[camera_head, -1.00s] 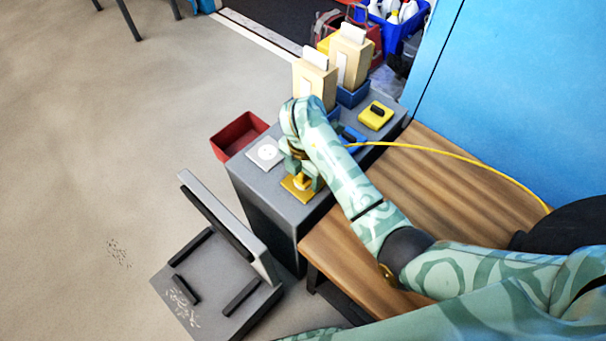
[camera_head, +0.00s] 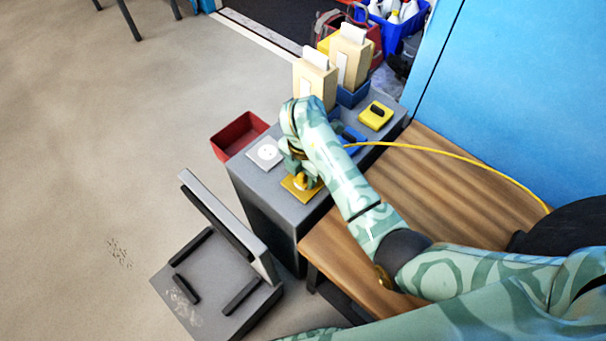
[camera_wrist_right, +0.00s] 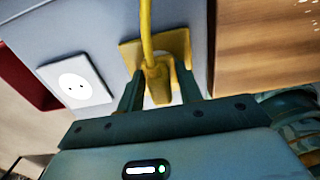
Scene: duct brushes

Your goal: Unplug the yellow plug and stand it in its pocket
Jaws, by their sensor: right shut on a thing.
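My right gripper (camera_head: 301,178) is shut on the yellow plug (camera_wrist_right: 158,74), which also shows as a small patch of yellow between the fingers in the head view. The yellow cord runs up from the plug in the wrist view. The plug is directly over the yellow pocket (camera_head: 291,186), a square plate with a raised part near the front edge of the grey cabinet. I cannot tell whether the plug is seated in it. The white wall-type socket (camera_head: 265,151) lies beside it with bare holes in the wrist view (camera_wrist_right: 75,80). My left gripper is not in view.
The grey cabinet (camera_head: 240,180) also bears a yellow block with a black top (camera_head: 375,114), a partly hidden blue piece (camera_head: 352,141) and cream boxes (camera_head: 315,80) at the back. A red bin (camera_head: 238,134) stands at its left. The yellow cord (camera_head: 450,153) crosses the wooden bench (camera_head: 400,180).

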